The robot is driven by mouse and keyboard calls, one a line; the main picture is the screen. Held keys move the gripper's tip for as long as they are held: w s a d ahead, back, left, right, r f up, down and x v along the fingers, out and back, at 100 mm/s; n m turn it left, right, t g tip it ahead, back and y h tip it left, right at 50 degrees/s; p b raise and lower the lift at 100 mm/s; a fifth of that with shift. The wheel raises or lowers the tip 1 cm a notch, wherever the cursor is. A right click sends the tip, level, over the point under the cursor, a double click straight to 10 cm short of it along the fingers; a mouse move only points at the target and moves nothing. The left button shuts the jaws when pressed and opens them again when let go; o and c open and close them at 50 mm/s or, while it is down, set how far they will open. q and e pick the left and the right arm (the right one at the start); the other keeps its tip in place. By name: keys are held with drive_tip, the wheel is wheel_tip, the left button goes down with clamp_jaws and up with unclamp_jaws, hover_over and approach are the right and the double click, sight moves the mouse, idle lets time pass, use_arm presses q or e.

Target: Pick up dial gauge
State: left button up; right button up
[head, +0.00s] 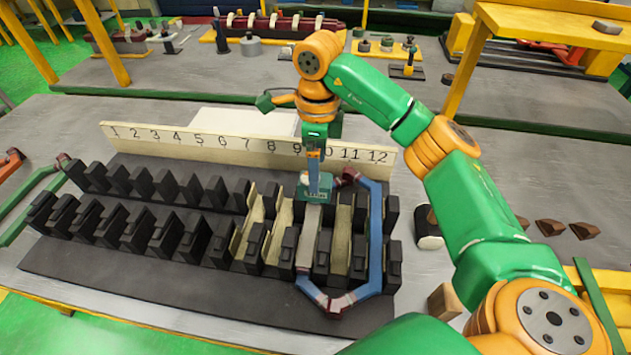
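My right arm comes in from the right, and its gripper (313,152) points down over the slotted stator block (150,272). Below it is a small teal block (315,187) with a narrow blue upright part (313,166) reaching up to the gripper. The teal block is over the far end of a pale strip in a slot, near number 10. I cannot tell whether it is the dial gauge or another tool, or whether the fingers are closed on it. No clear dial face shows. My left gripper is not in view.
A numbered board (215,143) stands behind the slots. A blue coil (376,235) loops around the right-hand slots. Brown wedges (550,227) and a dark-and-white piece (428,228) lie to the right. Other tools stand on the back table (185,75).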

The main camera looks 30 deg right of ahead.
drive_tip(key=f+p, duration=0.1)
drive_tip(key=f, duration=0.3)
drive_tip(key=shift+a, duration=0.2)
clamp_jaws()
drive_tip(key=shift+r, duration=0.3)
wheel_tip(320, 180, up, 3)
drive_tip(key=shift+s+a+r+b, duration=0.1)
drive_tip(key=shift+s+b, duration=0.05)
drive_tip(key=shift+b, duration=0.3)
drive_tip(key=s+a+r+p, duration=0.2)
drive_tip(key=s+a+r, duration=0.1)
drive_tip(key=s+r, duration=0.3)
drive_tip(key=s+a+r+p, duration=0.1)
drive_tip(key=s+a+r, duration=0.2)
drive_tip(key=s+r, duration=0.3)
wheel_tip(320, 180, up, 2)
drive_tip(key=shift+s+r+p, duration=0.15)
drive_tip(key=shift+p, duration=0.25)
